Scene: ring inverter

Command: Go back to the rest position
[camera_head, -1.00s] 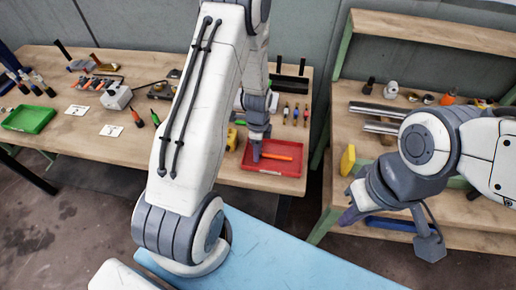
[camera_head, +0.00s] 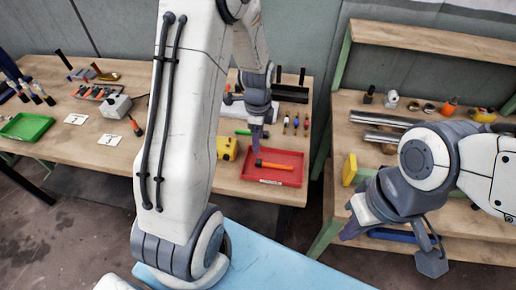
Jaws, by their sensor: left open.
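My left gripper (camera_head: 256,146) hangs just above the left part of the red tray (camera_head: 290,158) on the left bench. It is open and holds nothing that I can see. An orange and black screwdriver (camera_head: 274,166) lies in the red tray, just below and right of the fingertips. My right gripper (camera_head: 350,230) is at the right, in front of the right bench and pointing down and left. Its fingers are small and partly hidden by its own wrist, so I cannot tell whether it is open or shut.
The wooden bench (camera_head: 105,155) holds a green tray (camera_head: 27,126), a yellow block (camera_head: 228,148), a green-handled tool (camera_head: 244,133) and upright screwdrivers. The right bench (camera_head: 345,120) has metal tubes (camera_head: 385,118) and a yellow box (camera_head: 349,170). A blue surface (camera_head: 270,262) lies below my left arm.

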